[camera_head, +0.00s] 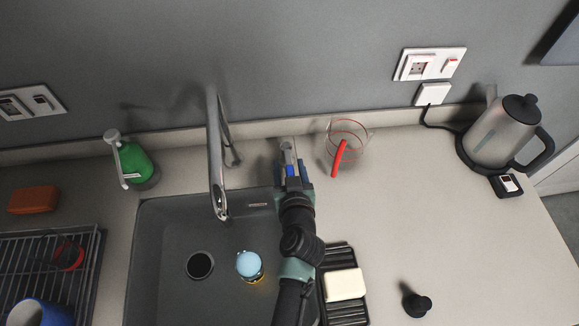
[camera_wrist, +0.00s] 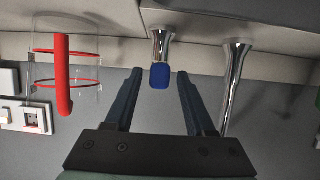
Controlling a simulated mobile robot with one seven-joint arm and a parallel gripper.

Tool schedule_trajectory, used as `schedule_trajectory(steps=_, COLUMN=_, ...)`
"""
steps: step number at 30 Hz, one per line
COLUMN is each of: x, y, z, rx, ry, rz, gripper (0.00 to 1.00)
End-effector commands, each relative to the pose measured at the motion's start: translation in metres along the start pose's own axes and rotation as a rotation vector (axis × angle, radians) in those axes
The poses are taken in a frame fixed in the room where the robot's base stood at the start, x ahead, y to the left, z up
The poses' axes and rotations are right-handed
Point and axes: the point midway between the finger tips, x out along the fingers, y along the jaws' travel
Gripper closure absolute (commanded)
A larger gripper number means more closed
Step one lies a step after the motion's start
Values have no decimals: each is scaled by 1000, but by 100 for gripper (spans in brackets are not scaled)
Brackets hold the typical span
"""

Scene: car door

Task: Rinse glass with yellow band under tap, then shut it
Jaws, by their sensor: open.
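A small round thing with a light blue top (camera_head: 249,264) and a yellow edge at its base stands in the sink, right of the drain; I cannot tell its details. The chrome tap (camera_head: 215,160) arches over the sink's back edge, and no stream shows at its spout. A chrome lever with a blue end (camera_wrist: 160,75) stands beside the tap post (camera_wrist: 234,85) in the wrist view. My gripper (camera_wrist: 158,85) is open and empty, its fingers either side of the blue end without visible contact. In the head view my gripper (camera_head: 292,172) is at the sink's back right corner.
A clear jug with a red handle (camera_head: 339,158) stands close to the right of my gripper. A green soap bottle (camera_head: 135,163) is left of the tap. A soap bar (camera_head: 344,284) lies on a black tray. A kettle (camera_head: 497,135) stands far right; a dish rack (camera_head: 90,275) is left.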

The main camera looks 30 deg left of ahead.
Motion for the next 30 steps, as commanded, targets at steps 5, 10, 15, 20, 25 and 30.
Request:
schedule_trajectory(steps=5, x=-5, y=0, z=0, rx=0, ry=1, rz=0, gripper=45)
schedule_trajectory(steps=10, x=-26, y=0, z=1, rx=1, ry=1, rz=2, gripper=45)
schedule_trajectory(steps=15, x=-56, y=0, z=2, rx=0, ry=0, rz=2, gripper=45)
schedule_trajectory(steps=20, x=-84, y=0, z=2, rx=1, ry=0, rz=1, gripper=45)
schedule_trajectory(steps=25, x=-110, y=0, z=2, rx=1, ry=-1, rz=1, gripper=45)
schedule_trajectory(steps=30, x=-125, y=0, z=1, rx=0, ry=0, rz=1, gripper=45)
